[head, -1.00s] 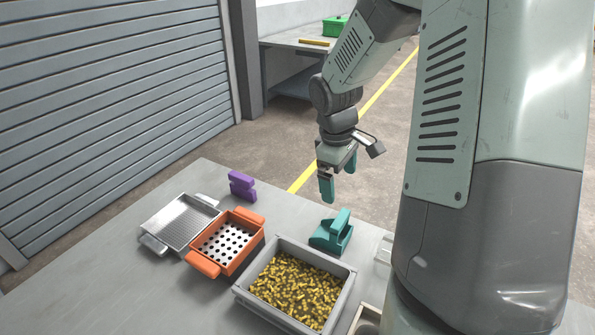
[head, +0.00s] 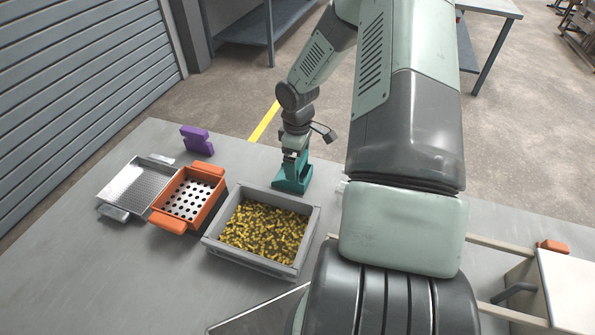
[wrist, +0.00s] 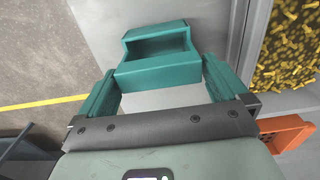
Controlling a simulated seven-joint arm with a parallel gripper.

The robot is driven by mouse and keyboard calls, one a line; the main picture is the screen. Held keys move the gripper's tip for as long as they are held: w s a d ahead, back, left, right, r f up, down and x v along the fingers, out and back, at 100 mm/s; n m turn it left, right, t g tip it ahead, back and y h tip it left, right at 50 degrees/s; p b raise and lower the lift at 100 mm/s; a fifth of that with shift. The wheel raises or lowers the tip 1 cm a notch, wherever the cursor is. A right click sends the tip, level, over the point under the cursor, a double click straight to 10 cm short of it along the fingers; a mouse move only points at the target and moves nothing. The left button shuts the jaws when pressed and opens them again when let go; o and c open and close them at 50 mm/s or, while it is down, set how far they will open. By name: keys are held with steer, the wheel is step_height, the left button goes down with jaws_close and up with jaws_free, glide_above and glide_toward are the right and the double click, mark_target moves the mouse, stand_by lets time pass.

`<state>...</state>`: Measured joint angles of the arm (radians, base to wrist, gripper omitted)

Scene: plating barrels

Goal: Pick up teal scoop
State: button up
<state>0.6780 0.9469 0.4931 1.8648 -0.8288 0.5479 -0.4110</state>
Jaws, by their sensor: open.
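The teal scoop (head: 290,184) sits on the grey table just behind the bin of yellow pieces. My gripper (head: 295,162) is lowered right over it, and its teal fingers blend with the scoop in the head view. In the wrist view the scoop (wrist: 158,48) lies ahead of the fingers, its hollow side showing. My gripper (wrist: 162,84) is open there, one finger at each side of the scoop's near teal bar. A gap shows at the left finger; I cannot tell whether the right finger touches the bar.
A grey bin (head: 313,235) of yellow pieces stands close in front of the scoop. An orange perforated basket (head: 153,219), a metal tray (head: 106,211) and a purple block (head: 197,140) stand to the left. Bare table (head: 130,290) lies at the front left.

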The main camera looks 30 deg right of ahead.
steer(key=shift+f, duration=1.45)
steer(key=c, duration=1)
steer(key=shift+c, duration=0.2)
steer(key=shift+r, duration=0.15)
step_height(320, 180, up, 10)
steer(key=shift+f, duration=0.1)
